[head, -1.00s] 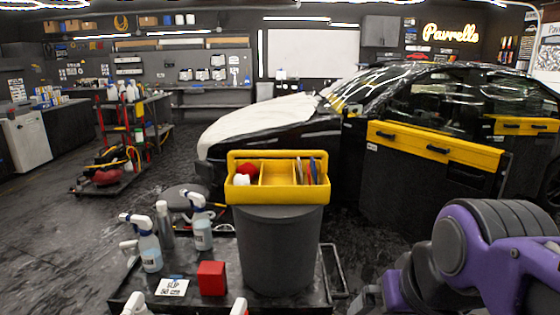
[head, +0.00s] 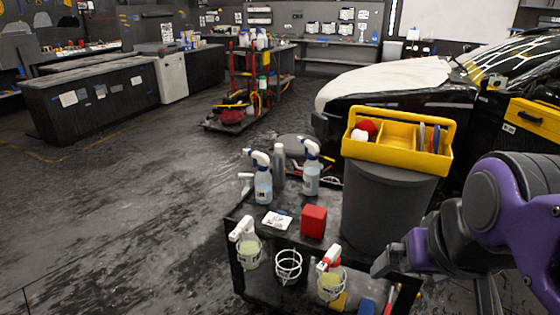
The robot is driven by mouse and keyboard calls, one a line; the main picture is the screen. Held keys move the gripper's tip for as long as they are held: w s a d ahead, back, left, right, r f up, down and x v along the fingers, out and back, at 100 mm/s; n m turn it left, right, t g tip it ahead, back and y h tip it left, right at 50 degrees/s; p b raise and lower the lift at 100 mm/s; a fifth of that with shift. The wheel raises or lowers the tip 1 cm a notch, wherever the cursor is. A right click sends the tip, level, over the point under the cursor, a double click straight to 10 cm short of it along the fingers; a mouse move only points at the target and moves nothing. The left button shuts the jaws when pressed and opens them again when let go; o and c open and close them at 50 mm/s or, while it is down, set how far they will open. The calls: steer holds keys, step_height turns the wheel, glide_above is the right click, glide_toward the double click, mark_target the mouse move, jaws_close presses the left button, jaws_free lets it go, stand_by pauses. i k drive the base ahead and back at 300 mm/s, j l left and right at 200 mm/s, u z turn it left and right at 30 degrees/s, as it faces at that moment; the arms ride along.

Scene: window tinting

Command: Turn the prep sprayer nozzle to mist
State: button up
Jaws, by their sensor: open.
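Two spray bottles with blue-and-white heads stand upright on the black cart (head: 240,217): a left one (head: 263,183) and a right one (head: 311,172). Two more sprayers hang in ring holders on the cart's front edge: a white-headed one (head: 247,246) and a red-and-white-headed one (head: 329,277), both with yellowish liquid. I cannot tell which is the prep sprayer, and the nozzle settings are too small to read. My gripper (head: 388,264) is at the cart's right front, right of the red-and-white sprayer, open and apart from every bottle.
A red block (head: 313,221) and a printed card (head: 277,220) lie on the cart. A grey bin (head: 385,205) with a yellow tote (head: 400,153) stands at its right. An empty ring holder (head: 288,266) is between the front sprayers. The floor at left is clear.

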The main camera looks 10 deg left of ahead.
mark_target(233, 236)
steer(key=u, duration=0.85)
steer(key=k+j, duration=0.1)
steer(key=j, duration=0.15)
steer(key=i+j+z, duration=0.1)
steer(key=i, duration=0.35)
steer(key=i+j+z, duration=0.1)
steer(key=i+j, duration=0.2)
steer(key=k+j+u, duration=0.2)
steer(key=k+j, duration=0.5)
steer(key=i+l+z, duration=0.2)
steer(key=i+l, duration=0.2)
steer(key=i, duration=0.2)
steer(key=i+l, duration=0.15)
steer(key=i, duration=0.2)
